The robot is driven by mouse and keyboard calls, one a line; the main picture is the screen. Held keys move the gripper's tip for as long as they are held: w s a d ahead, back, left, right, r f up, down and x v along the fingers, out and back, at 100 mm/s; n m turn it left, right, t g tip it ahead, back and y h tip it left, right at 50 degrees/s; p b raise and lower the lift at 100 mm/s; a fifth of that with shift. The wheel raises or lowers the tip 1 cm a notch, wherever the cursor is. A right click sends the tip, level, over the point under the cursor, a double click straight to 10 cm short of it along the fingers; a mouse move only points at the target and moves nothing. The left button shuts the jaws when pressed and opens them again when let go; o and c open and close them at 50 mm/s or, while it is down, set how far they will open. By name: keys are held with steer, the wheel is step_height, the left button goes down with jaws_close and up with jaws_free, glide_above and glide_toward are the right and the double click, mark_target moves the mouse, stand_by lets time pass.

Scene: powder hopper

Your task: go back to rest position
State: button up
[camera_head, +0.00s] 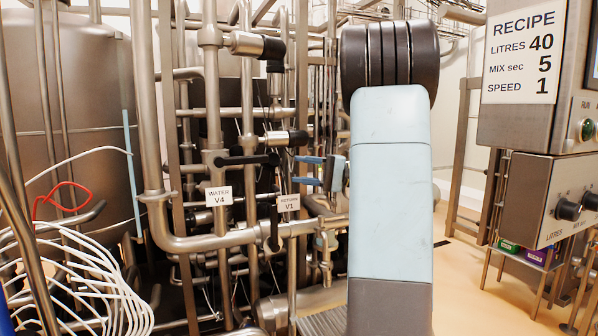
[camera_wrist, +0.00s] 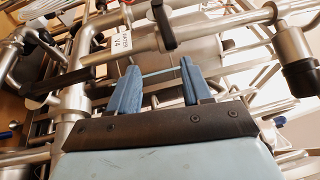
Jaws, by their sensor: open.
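My gripper (camera_head: 309,171) shows in the head view with its blue fingers pointing left, close to the pipework, behind my light-blue arm link. In the wrist view my gripper (camera_wrist: 157,88) has its two blue fingers apart, with nothing held between them. Steel pipes and a fat cylinder lie beyond the fingertips there. The black lever (camera_head: 247,159) at the WATER V4 tag (camera_head: 218,196) lies roughly level, a little left of the fingertips. The black lever (camera_head: 274,228) by the RETURN V1 tag (camera_head: 289,202) hangs down below them. Whether the fingers touch any pipe cannot be told.
A large steel tank (camera_head: 85,100) stands at the left, with white coiled cables (camera_head: 90,285) before it. A control panel (camera_head: 560,198) with knobs and a RECIPE sign (camera_head: 523,56) stand at the right. Open floor (camera_head: 490,290) shows at the lower right.

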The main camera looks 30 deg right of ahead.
steer(key=shift+a, duration=0.1)
stand_by(0.5)
steer(key=s+a+f+n+g+h, duration=0.1)
steer(key=s+a+f+g+h, duration=0.15)
steer(key=s+a, duration=0.4)
steer(key=s+a+f+n+g+h, duration=0.1)
steer(key=s+a+g+h, duration=0.25)
steer(key=a, duration=0.55)
steer(key=s+f+n+t+h, duration=0.1)
steer(key=s+f+n+h, duration=0.1)
steer(key=s+h, duration=0.3)
steer(key=s+a+f+n+t+h, duration=0.1)
steer(key=s+f+h, duration=0.3)
steer(key=s, duration=0.6)
steer(key=shift+s+a+n+h, duration=0.3)
steer(key=shift+n+h, duration=0.3)
steer(key=shift+h, duration=0.2)
